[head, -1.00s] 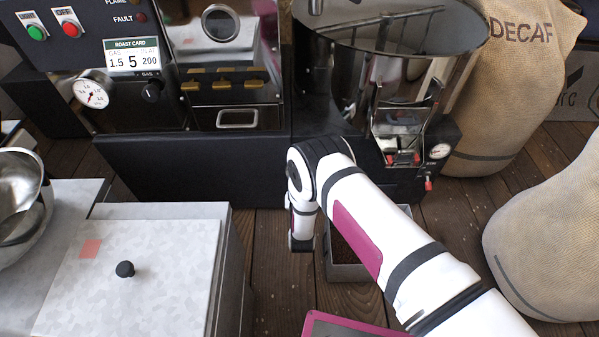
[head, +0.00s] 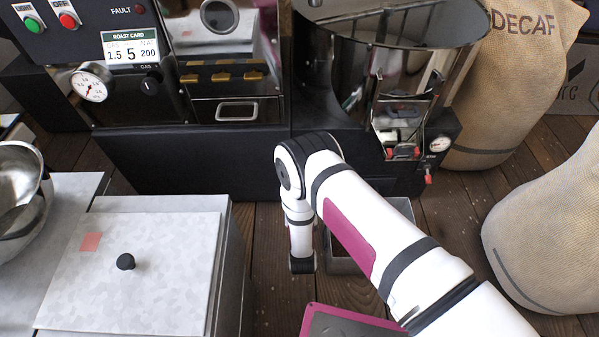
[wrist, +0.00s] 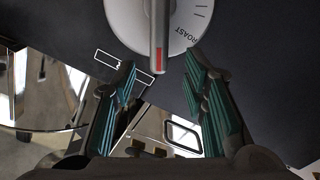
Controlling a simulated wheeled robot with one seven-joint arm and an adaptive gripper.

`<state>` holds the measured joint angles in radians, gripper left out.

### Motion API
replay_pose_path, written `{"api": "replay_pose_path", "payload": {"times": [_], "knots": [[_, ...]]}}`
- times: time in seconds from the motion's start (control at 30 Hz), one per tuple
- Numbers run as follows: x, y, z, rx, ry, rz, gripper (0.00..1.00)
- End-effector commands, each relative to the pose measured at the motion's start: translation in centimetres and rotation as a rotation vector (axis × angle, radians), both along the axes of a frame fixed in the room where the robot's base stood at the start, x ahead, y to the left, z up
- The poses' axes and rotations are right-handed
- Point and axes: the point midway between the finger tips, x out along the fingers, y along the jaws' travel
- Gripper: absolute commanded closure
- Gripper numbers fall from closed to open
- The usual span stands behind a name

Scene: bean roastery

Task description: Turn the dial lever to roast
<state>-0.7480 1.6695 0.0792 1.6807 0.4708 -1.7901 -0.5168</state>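The round white dial (wrist: 185,40) is at the top middle of the wrist view, cut off by the upper edge. Its grey lever (wrist: 159,25) has a red stripe and points down in the picture. The ROAST label shows to the right of the lever, so the lever is not on it. My gripper (wrist: 160,88) is open, its teal-padded fingers apart below the dial. The lever tip is between the finger lines, just beyond the fingertips; I see no contact. I cannot make out the dial or my gripper in the head view.
The roaster's black panel holds a gauge (head: 90,82) and a gas knob (head: 151,82). A steel drum (head: 345,65) stands to the right. A grey lidded box (head: 165,280) is at lower left, and sacks (head: 545,235) stand at right. A metal bin (head: 400,212) is behind my arm.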

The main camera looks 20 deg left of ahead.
Motion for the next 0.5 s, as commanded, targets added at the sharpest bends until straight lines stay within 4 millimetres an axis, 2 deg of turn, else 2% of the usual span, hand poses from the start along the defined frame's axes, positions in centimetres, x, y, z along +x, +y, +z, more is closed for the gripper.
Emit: {"api": "replay_pose_path", "payload": {"times": [0.1, 0.2, 0.5], "knots": [[-2.1, -0.5, 0.0, -0.002, 0.002, 0.001, 0.6], [-3.2, -0.9, -0.1, 0.0, 0.001, 0.0, 0.6], [-4.1, -1.2, 0.0, 0.0, 0.0, -0.001, 0.6]]}}
